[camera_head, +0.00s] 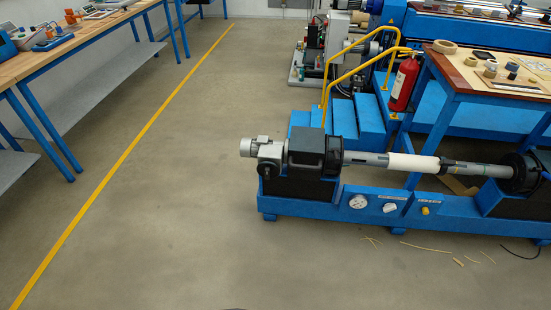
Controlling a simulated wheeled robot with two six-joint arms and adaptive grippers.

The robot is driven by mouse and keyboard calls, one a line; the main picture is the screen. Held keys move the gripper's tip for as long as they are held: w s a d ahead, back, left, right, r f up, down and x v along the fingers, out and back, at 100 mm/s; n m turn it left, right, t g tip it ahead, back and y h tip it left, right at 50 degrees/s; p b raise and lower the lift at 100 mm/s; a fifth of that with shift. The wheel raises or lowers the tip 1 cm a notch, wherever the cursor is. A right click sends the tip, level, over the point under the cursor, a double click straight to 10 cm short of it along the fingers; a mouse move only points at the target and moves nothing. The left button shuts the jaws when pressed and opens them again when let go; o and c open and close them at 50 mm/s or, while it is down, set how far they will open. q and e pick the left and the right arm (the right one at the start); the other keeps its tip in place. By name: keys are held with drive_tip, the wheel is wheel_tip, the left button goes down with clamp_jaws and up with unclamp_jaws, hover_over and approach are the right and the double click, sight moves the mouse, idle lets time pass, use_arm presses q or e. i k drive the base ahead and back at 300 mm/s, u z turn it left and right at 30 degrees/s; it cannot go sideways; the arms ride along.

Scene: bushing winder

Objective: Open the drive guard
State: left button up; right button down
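The bushing winder (390,205) is a long blue machine on the right side of the floor. A dark grey box-like cover (306,150), which looks like the drive guard, sits over its left end, beside a silver motor (258,147). The cover appears closed, with a dark round flange (333,156) at its right side. A grey shaft (365,158) with a white sleeve (413,166) runs right from it to a black disc (523,172). Neither of my grippers is in view.
Open floor (170,200) lies left of the winder, crossed by a yellow line (120,145). Blue steps (350,118) with yellow handrails stand behind the winder. A fire extinguisher (404,85) and a wooden-topped table (470,75) are behind right. Workbenches (60,50) line the left.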

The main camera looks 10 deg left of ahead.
sight(305, 150)
drive_tip(key=z, duration=0.8)
drive_tip(key=i, duration=1.3)
drive_tip(key=u, duration=0.2)
